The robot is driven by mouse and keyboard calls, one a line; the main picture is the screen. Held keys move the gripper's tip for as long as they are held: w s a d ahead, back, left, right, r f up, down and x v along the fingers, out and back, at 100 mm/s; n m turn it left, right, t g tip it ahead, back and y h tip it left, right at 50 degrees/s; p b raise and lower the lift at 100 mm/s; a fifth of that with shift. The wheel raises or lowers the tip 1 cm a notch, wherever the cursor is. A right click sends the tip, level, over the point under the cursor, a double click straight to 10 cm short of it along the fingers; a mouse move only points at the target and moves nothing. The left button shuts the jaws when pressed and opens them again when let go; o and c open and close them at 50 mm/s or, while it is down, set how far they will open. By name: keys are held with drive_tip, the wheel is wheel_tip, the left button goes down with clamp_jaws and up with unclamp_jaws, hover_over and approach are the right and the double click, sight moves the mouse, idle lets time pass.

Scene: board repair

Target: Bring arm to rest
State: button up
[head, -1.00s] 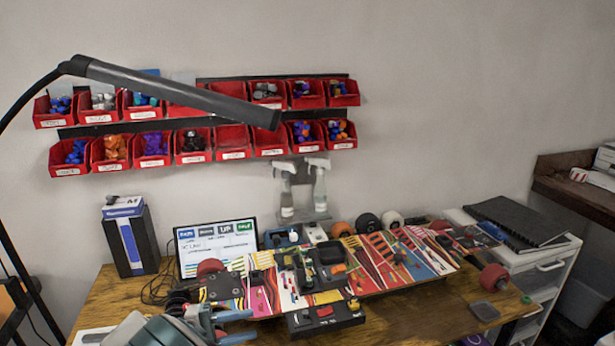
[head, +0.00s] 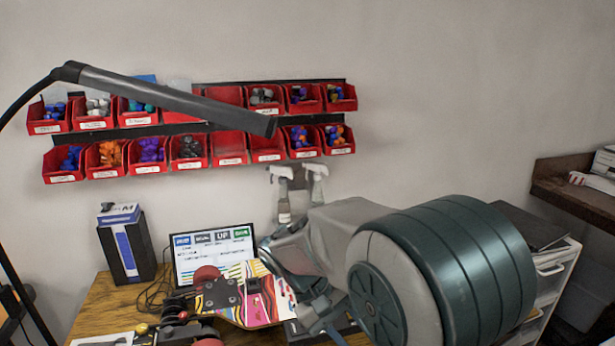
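My arm fills the lower right of the head view, with a large dark ribbed joint and a grey link close to the camera. My gripper (head: 322,322) shows only in part below the link, low over the workbench near the skateboard. The frame's bottom edge and my arm hide much of it, so I cannot tell its opening or whether it holds anything. The skateboard deck (head: 262,305), with colourful graphics, lies on the wooden workbench (head: 102,304). A dark truck and red wheel (head: 207,274) show at its left end. My arm covers its right part.
A laptop (head: 212,247) and a black-and-blue box (head: 127,245) stand at the back left. A desk lamp (head: 170,97) reaches across in front of red wall bins (head: 229,148). Spray bottles (head: 316,182) hang behind my arm.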

drive_tip(key=s+d+r+m+t+y, duration=0.2)
drive_tip(key=s+d+m+t+y, duration=0.2)
drive_tip(key=s+d+y, duration=0.3)
drive_tip(key=shift+s+r+m+t, duration=0.2)
drive_tip(key=shift+s+m+t, duration=0.15)
drive_tip(key=shift+s, duration=1.9)
